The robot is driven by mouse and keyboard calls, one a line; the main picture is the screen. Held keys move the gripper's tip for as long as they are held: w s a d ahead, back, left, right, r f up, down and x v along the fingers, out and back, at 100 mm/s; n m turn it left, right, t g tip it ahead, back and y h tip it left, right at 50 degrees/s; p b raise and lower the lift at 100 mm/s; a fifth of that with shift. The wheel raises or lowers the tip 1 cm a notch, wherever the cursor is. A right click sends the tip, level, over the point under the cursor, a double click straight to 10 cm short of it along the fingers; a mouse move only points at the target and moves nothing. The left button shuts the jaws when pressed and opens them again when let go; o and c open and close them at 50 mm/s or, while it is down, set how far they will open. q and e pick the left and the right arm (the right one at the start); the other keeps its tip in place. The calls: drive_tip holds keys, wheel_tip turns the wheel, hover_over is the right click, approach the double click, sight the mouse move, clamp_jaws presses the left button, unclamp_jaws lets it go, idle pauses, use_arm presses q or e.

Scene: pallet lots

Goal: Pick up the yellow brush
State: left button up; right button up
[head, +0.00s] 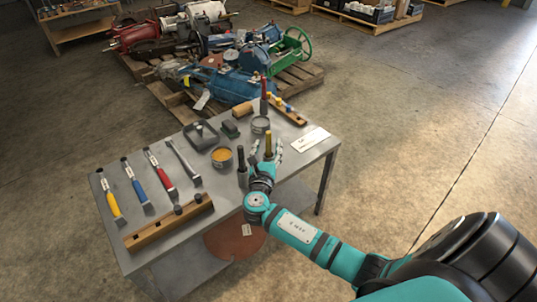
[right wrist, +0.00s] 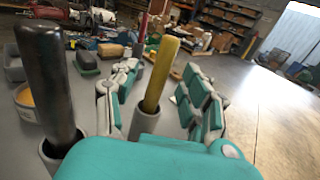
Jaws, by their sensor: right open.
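The yellow brush (head: 268,143) stands upright in a small grey holder near the right front of the metal table. In the right wrist view its yellow handle (right wrist: 160,72) rises from the holder (right wrist: 146,122) and leans slightly right. My right gripper (head: 266,153) is open, with its fingers on either side of the handle; the right wrist view shows gaps between them and the handle. The brush's lower end is hidden in the holder. My left gripper is not in view.
A black-handled tool (right wrist: 45,75) stands in a holder close left of my right gripper. The table (head: 213,178) also bears a tin with orange contents (head: 222,156), a grey tin (head: 260,125), several flat tools and a wooden block (head: 168,222). Open floor lies right.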

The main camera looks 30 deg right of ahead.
drive_tip(key=x, duration=0.2)
drive_tip(key=shift+w+d+f, duration=0.15)
drive_tip(key=shift+w+d, duration=0.1)
drive_tip(key=shift+w, duration=0.05)
clamp_jaws()
idle(0.6)
